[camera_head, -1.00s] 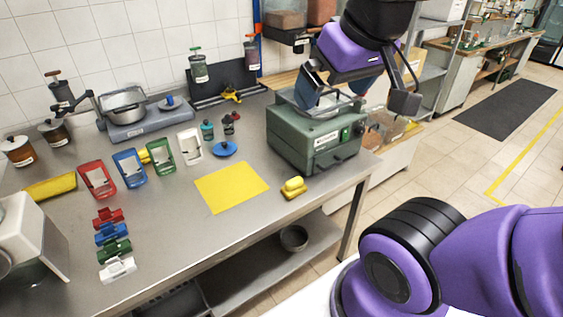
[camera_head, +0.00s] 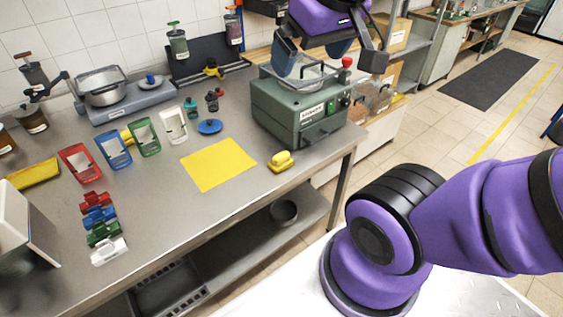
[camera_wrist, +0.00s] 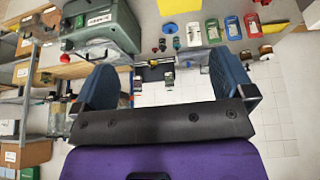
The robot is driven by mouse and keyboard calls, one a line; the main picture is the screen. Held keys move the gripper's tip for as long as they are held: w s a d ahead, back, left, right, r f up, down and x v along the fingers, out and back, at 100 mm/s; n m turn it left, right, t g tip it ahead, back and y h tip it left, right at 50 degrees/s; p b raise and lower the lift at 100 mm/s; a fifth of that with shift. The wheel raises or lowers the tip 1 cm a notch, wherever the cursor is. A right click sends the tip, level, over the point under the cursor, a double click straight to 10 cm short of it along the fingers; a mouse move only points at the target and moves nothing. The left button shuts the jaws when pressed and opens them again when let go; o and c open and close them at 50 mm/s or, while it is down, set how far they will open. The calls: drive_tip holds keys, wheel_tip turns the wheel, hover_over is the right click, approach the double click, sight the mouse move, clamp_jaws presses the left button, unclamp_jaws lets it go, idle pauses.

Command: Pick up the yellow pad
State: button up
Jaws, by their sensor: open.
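A flat yellow square sheet (camera_head: 218,165) lies on the steel table near its front edge. A small, thick yellow pad-like block (camera_head: 281,161) lies to the right of the sheet, close to the table edge. I cannot tell from its look alone which one is called the pad. My gripper (camera_head: 330,58) is up at the back right, in front of the green machine's top in the picture, away from both. In the wrist view my gripper (camera_wrist: 165,82) is open with nothing between its blue fingers. A yellow patch of the sheet (camera_wrist: 178,5) shows at the top edge there.
The green machine (camera_head: 300,112) with a red knob stands right of the sheet. The table front between clamps and sheet is clear. A bowl (camera_head: 284,212) sits on the lower shelf.

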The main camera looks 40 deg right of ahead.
drive_tip(key=w+d+f+g+h, duration=0.1)
drive_tip(key=w+d+f, duration=0.1)
drive_tip(key=w, duration=0.3)
drive_tip(key=w+d+f+g, duration=0.1)
drive_tip(key=w+f, duration=0.2)
drive_tip(key=w, duration=0.2)
drive_tip(key=g+y, duration=0.1)
drive_tip(key=g, duration=0.2)
hover_over(281, 154)
drive_tip(key=shift+n, duration=0.3)
wheel_tip(281, 154, down, 32)
drive_tip(key=shift+w+r, duration=0.1)
drive_tip(key=shift+r, duration=0.05)
wheel_tip(281, 154, down, 11)
drive_tip(key=shift+f, duration=0.2)
drive_tip(key=c, duration=0.7)
